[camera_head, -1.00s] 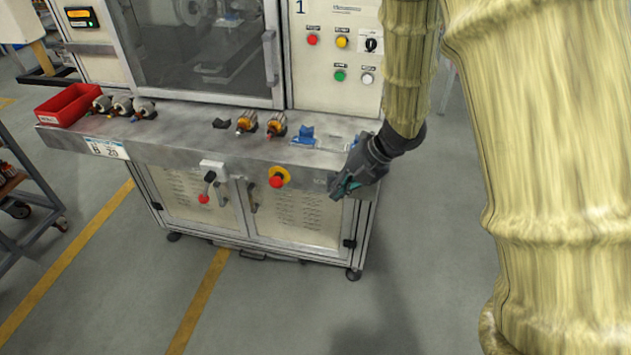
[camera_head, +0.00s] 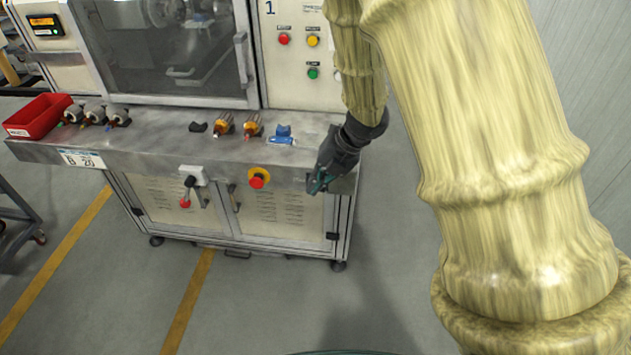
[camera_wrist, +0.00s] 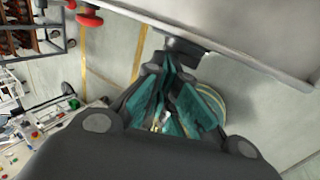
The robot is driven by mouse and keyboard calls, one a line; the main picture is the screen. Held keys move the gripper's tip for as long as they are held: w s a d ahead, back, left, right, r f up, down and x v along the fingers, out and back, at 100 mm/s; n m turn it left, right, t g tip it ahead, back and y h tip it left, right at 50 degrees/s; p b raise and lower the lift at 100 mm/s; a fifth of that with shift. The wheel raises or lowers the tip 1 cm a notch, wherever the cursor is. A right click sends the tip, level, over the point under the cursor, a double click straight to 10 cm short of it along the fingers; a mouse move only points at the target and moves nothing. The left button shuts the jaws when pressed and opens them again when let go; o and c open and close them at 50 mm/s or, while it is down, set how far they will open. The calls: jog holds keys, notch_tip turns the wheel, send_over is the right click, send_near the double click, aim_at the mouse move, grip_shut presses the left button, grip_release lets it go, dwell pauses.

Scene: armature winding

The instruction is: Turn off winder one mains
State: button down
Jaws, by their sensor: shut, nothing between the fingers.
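Winder one (camera_head: 294,90) is the cream machine with a "1" on its upper panel. A grey switch box with a red-tipped lever (camera_head: 188,184) is on the front edge of its bench, left of a red mushroom button on a yellow ring (camera_head: 258,178). My gripper (camera_head: 318,184) is shut and empty, at the right end of the bench front, to the right of the red button and apart from it. My arm hides the panel's right part.
The bench top (camera_head: 160,125) carries a red bin (camera_head: 38,116), several small motor parts and a blue piece (camera_head: 283,133). Red (camera_head: 284,39), yellow (camera_head: 313,41) and green (camera_head: 313,73) buttons are on the panel. The floor before the bench is clear.

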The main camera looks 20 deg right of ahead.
jog(key=shift+r+p, duration=0.3)
jog(key=shift+r, duration=0.15)
notch_tip(320, 180, up, 14)
jog(key=p, duration=0.2)
dwell(0.8)
dwell(0.4)
